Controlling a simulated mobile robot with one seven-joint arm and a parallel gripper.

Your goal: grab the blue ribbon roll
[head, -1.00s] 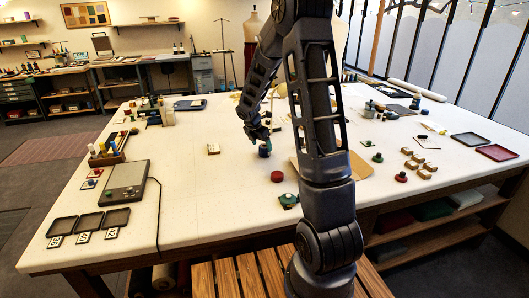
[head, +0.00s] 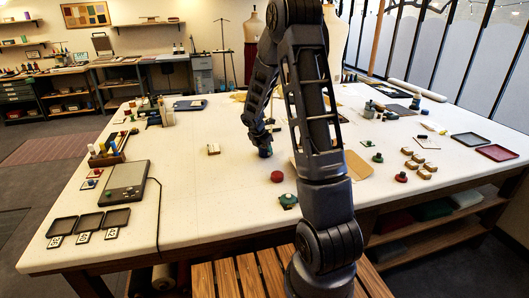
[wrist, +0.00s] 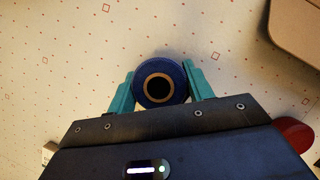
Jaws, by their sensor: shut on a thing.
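The blue ribbon roll (wrist: 176,72) shows in the wrist view as a dark blue ring with a tan core and a dark hole. My gripper (wrist: 160,88) has one teal finger on each side of it, and both fingers are closed against the roll. In the head view the roll (head: 265,152) is small and dark, at the middle of the table below my gripper (head: 263,144). I cannot tell whether it touches the table.
A red roll (head: 277,176) and a green one (head: 288,200) sit nearer the front edge of the white table (head: 190,200). A small block (head: 213,149) stands to the left. A tan board (head: 355,165) lies to the right. The table's left middle is clear.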

